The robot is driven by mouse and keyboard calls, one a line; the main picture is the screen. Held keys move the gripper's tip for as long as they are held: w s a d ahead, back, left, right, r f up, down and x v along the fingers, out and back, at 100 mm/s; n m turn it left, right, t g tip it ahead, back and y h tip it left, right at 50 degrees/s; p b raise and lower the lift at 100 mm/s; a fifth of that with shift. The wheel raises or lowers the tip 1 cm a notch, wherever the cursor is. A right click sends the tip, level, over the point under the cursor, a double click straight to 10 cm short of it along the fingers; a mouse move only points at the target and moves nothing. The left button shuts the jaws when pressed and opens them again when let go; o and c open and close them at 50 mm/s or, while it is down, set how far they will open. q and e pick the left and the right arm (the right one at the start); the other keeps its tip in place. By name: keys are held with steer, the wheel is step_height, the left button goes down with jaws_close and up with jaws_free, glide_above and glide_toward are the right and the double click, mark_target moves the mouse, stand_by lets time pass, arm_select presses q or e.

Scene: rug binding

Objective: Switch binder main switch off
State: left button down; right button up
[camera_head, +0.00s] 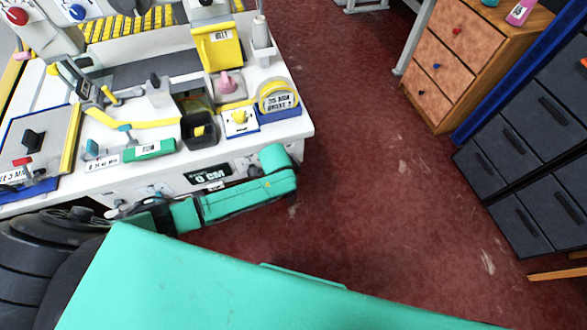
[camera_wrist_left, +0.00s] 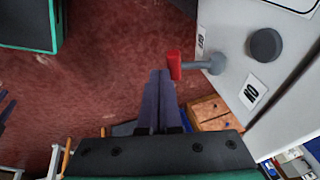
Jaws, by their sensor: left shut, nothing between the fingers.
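The main switch shows in the left wrist view as a lever with a red tip (camera_wrist_left: 174,65) and a grey stem on a pale panel (camera_wrist_left: 235,65). The lever sticks out to the left. An "ON" label (camera_wrist_left: 252,92) is below right of its base; a smaller label (camera_wrist_left: 201,40), hard to read, is above it. My left gripper (camera_wrist_left: 160,76) is shut and empty, its fingertips right beside the red tip; I cannot tell whether they touch. In the head view my left gripper (camera_head: 118,210) is low at the binder table's front, and the lever cannot be made out. My right gripper is not in view.
A dark round knob (camera_wrist_left: 265,45) sits on the panel near the lever. The white binder table (camera_head: 300,128) carries several tools and labelled parts. A wooden drawer cabinet (camera_head: 447,65) and dark drawers (camera_head: 525,140) stand to the right. The red floor (camera_head: 370,170) between is clear.

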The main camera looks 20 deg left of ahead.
arm_select(q)
steer(key=shift+f, duration=0.65)
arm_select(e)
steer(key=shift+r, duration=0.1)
